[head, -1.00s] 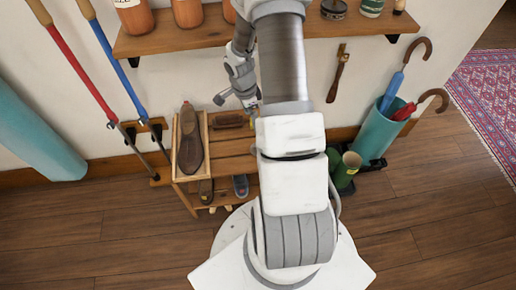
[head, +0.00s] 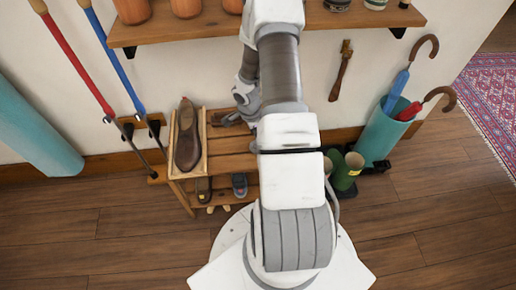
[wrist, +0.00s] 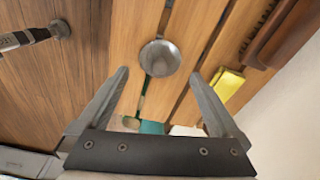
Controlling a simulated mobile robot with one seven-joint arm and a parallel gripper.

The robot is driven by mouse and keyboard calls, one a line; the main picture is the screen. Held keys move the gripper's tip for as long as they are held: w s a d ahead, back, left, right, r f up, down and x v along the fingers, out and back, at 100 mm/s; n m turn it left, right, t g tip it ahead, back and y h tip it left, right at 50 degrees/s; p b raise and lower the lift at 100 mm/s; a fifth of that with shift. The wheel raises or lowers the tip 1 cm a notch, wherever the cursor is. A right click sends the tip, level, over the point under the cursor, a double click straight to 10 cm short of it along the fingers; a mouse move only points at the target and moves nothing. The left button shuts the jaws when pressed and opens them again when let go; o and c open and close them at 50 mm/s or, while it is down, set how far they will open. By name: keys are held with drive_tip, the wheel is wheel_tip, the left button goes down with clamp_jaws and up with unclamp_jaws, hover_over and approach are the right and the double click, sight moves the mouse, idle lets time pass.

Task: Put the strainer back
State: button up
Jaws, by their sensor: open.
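A small round grey metal piece (wrist: 160,58), which looks like the strainer's bowl, lies on or just above the wooden slats in the wrist view. I cannot make out its handle clearly. My gripper (wrist: 159,73) is open, with its two fingers apart on either side of this piece as seen from the wrist, and nothing is gripped. In the head view my arm hides the strainer, and my gripper is low over the slatted shoe rack (head: 232,163).
A brown shoe (head: 187,140) sits in a tray at the rack's left. A brown brush (wrist: 285,30) and a yellow object (wrist: 228,84) lie right of the fingers. Green boots (head: 347,170) and a teal umbrella stand (head: 378,138) are at right. A wall shelf (head: 200,27) is above.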

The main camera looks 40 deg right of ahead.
drive_tip(key=shift+s+d+f+b, duration=0.15)
drive_tip(key=shift+f+b, duration=0.2)
drive_tip(key=shift+f, duration=0.55)
drive_tip(key=shift+w+d+f+b, duration=0.1)
drive_tip(key=shift+f+b, duration=0.2)
drive_tip(key=shift+f, duration=0.55)
drive_tip(key=shift+s+d+f+b, duration=0.15)
drive_tip(key=shift+f+b, duration=0.2)
drive_tip(key=shift+f, duration=0.55)
drive_tip(key=shift+r, duration=0.1)
clamp_jaws()
